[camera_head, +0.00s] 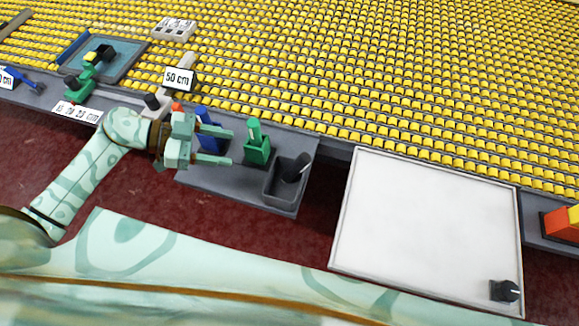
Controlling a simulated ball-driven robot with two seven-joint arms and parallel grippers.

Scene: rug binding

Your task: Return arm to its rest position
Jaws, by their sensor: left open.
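My left arm (90,175) comes in from the left in a pale green patterned cover. My left gripper (231,147) is open, its two fingers pointing right with a gap between them. It is over the grey shelf, in front of a blue object (206,130) and left of a green holder (256,146). Another large pale green link of mine crosses the bottom of the view. My right gripper is not in view.
A dark grey bin (286,180) holding a black item stands right of the green holder. A white board (425,228) with a black knob (505,291) lies at the right. A blue-grey tray (122,62) and a "50 cm" sign (179,78) are behind. Yellow pieces fill the background.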

